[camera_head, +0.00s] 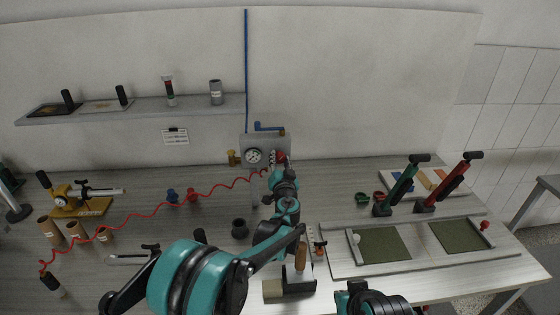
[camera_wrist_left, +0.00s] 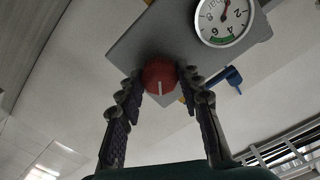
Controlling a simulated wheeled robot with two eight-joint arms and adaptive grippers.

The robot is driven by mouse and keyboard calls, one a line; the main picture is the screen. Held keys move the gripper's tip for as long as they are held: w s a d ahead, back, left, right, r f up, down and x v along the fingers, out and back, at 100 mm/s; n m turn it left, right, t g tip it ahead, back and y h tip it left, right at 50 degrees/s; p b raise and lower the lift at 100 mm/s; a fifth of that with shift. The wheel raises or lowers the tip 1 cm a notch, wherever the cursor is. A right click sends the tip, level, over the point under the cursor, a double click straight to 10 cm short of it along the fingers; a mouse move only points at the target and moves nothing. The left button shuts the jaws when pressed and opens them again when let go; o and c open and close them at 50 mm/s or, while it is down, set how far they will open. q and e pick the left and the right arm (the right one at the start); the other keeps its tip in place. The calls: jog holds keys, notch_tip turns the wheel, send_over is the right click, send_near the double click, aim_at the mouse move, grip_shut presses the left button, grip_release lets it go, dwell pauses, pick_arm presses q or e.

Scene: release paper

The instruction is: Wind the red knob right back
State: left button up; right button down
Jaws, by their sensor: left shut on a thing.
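The red knob (camera_wrist_left: 159,77) sits on a grey panel (camera_wrist_left: 125,45) in the left wrist view, with a white mark line pointing down in that picture. My left gripper (camera_wrist_left: 160,80) has one finger on each side of the knob, the fingertips against it. In the head view the knob (camera_head: 281,157) shows just past my left gripper (camera_head: 278,166), at the panel's lower right. A round gauge (camera_wrist_left: 223,20) with a green band and a red needle is beside the knob; it also shows in the head view (camera_head: 254,156).
A red coiled hose (camera_head: 155,213) runs across the table to the panel. A dark cup (camera_head: 240,228) stands left of my left arm. Red and green levers (camera_head: 447,185) stand at the right behind a framed tray (camera_head: 345,271). A blue pipe (camera_head: 246,80) runs up the wall.

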pick_arm(q)
jog(key=o, duration=1.2)
jog(key=shift+c, duration=0.2)
jog(key=s, duration=1.2)
